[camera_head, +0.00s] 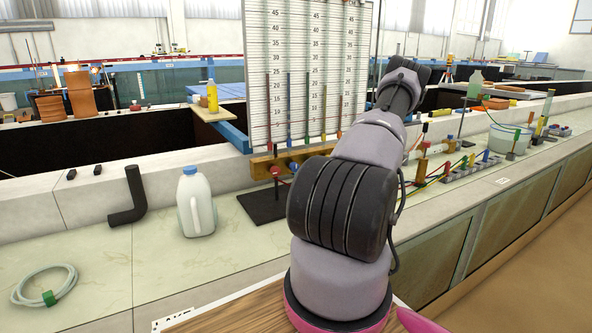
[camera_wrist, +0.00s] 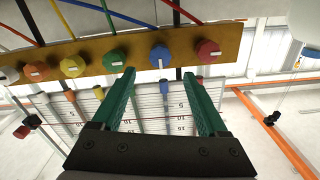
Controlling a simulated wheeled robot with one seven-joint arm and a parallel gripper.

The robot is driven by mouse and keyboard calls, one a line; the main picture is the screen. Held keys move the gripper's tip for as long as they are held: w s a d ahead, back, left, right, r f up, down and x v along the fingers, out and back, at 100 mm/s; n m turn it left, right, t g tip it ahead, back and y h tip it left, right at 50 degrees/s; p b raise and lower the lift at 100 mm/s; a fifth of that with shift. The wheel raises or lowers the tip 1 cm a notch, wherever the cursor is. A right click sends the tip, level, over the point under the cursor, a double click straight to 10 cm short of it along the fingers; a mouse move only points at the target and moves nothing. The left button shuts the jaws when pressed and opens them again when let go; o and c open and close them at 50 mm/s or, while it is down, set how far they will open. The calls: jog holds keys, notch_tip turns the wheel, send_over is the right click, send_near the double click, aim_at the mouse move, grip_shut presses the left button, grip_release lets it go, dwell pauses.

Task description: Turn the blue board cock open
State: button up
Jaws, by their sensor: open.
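The blue board cock (camera_wrist: 160,56) is a round knob on a wooden rail, with a white mark that runs up and down in the wrist view. In the head view the blue cock (camera_head: 293,166) shows small, left of my arm. My gripper (camera_wrist: 159,74) has two green fingers, open and empty. Its fingertips point towards the blue cock, which lies ahead between them, apparently apart from both. In the head view my arm hides the rail's right part, and I cannot make out the gripper.
A red cock (camera_wrist: 208,51) and a green cock (camera_wrist: 114,61) flank the blue one closely, their marks lying across. The rail (camera_wrist: 225,42) carries several coloured tubes. The scale board (camera_head: 300,60) stands behind it. A white jug (camera_head: 196,205) stands left on the counter.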

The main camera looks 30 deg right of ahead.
aim_at(295, 167)
jog(key=w, duration=0.9)
jog(key=shift+d, duration=0.3)
grip_shut()
